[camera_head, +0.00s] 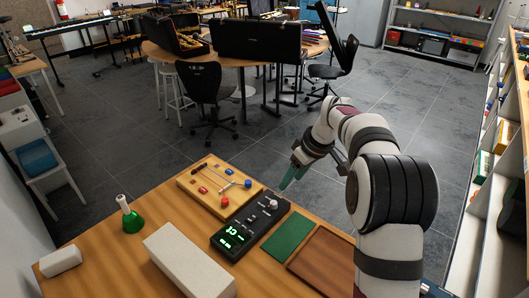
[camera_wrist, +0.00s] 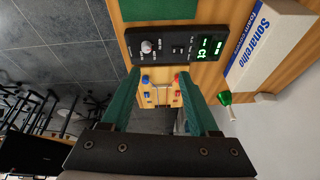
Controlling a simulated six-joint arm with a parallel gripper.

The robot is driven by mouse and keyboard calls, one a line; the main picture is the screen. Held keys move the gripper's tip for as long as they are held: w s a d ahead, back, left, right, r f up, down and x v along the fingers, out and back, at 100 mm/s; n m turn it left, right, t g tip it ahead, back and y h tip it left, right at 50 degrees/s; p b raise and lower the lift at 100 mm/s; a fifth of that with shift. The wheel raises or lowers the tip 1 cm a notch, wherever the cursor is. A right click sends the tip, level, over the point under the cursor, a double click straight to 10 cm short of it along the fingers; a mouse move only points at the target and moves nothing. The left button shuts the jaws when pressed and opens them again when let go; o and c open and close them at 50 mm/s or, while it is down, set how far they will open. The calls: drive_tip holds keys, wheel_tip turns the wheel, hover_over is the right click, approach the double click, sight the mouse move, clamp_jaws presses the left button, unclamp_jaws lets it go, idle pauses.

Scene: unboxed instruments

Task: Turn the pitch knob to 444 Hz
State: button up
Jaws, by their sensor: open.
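A black tuner-like box (camera_head: 236,229) lies on the wooden table, with a lit green display (camera_head: 233,238) at its near end. A pale round knob (camera_head: 273,204) stands toward its far end. In the wrist view the box (camera_wrist: 173,52) spans the top middle, with the knob (camera_wrist: 146,46) left of the display (camera_wrist: 208,48). The digits and labels are too small to read surely. My gripper (camera_head: 291,177) has green fingers and is open and empty, above and beyond the far end of the box. In the wrist view its fingers (camera_wrist: 158,76) are apart, with the knob beyond them.
A wooden board (camera_head: 195,187) with red and blue parts lies left of the box. A green mat (camera_head: 289,238) and brown tray (camera_head: 330,255) lie right. A long white carton (camera_head: 188,264), a green bell-shaped thing (camera_head: 131,221) and a small white block (camera_head: 60,261) stand left and near.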

sight(275, 203)
drive_tip(key=shift+n, duration=0.7)
drive_tip(key=w+x, duration=0.1)
drive_tip(key=x, duration=0.5)
drive_tip(key=w+d+x, duration=0.1)
drive_tip(key=x, duration=0.5)
drive_tip(key=w+d+x, duration=0.1)
drive_tip(key=x, duration=0.5)
drive_tip(key=shift+w, duration=0.15)
clamp_jaws()
